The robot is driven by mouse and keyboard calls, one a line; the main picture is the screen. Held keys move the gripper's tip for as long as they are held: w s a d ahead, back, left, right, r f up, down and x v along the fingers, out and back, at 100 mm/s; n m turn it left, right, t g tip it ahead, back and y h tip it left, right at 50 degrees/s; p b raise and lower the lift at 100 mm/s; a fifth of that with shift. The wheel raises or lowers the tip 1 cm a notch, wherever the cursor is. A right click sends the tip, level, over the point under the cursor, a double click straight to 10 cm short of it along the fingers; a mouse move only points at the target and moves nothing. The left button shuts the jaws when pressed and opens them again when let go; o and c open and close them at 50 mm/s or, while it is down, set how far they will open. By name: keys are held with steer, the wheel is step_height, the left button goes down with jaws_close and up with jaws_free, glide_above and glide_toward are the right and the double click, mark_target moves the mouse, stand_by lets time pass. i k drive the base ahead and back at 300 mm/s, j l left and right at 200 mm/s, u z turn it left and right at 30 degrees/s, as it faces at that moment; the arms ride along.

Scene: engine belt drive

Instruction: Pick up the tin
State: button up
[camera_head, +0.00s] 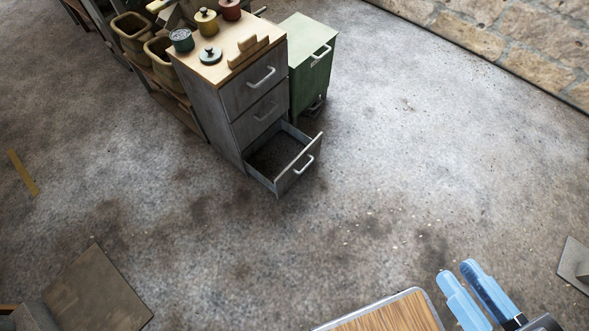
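Several small lidded containers stand on the wooden top of a grey drawer cabinet (232,108): a dark teal round tin (181,42), a yellow pot (206,22) and a red pot (230,10), cut by the top edge. A low teal lidded piece (210,56) sits nearer the front. I cannot tell which one the task calls the tin. My gripper (459,274) has blue fingers, at the bottom right, far from the cabinet. The fingers look apart with nothing between them.
The cabinet's bottom drawer (289,170) is pulled out. A stepped wooden block (248,52) lies on its top. A green cabinet (311,75) stands to its right, shelves with bins (133,38) to its left. A wooden tabletop (385,318) is at the bottom. The floor between is clear.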

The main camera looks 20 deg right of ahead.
mark_target(183, 40)
steer(key=i+j+u, duration=0.15)
steer(key=u, duration=0.25)
steer(key=i+u, duration=0.2)
steer(key=u, duration=0.2)
steer(key=i+l+u, duration=0.15)
steer(key=i+u, duration=0.25)
steer(key=i, duration=1.4)
